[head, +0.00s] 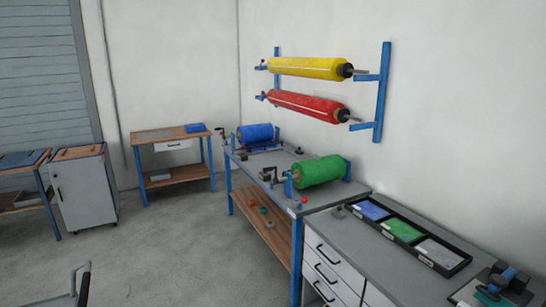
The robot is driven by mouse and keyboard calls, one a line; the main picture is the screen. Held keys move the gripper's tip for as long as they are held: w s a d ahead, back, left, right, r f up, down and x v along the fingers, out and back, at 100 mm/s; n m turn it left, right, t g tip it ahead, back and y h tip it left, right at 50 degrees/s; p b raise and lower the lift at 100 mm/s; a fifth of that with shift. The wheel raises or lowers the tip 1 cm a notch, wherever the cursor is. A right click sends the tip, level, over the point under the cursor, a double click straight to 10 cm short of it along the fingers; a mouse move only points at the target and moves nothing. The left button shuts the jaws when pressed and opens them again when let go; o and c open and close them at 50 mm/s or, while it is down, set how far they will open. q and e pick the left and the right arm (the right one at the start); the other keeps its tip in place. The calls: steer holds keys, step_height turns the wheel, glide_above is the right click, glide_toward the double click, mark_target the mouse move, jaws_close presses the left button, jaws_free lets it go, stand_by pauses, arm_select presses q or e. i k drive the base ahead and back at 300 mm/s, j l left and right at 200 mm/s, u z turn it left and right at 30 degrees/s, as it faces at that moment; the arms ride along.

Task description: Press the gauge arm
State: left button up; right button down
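I cannot tell for sure which part is the gauge arm. A small device with green and blue parts (505,282) stands on the grey counter at the lower right, cut by the picture edge. Small dark fittings (268,174) sit by the green roll (318,171) on the middle workbench. A blue roll (255,133) is mounted further back on the same bench. Neither of my grippers shows clearly in the head view.
A grey counter (372,252) with drawers holds a black tray (411,233) of blue, green and grey sheets. Yellow (308,68) and red (306,106) rolls hang on the wall. A grey cabinet (82,190) stands left. A grey handle-like frame (75,288) is at lower left. The middle floor is clear.

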mark_target(498, 282)
steer(key=z, duration=1.45)
steer(key=i, duration=1.1)
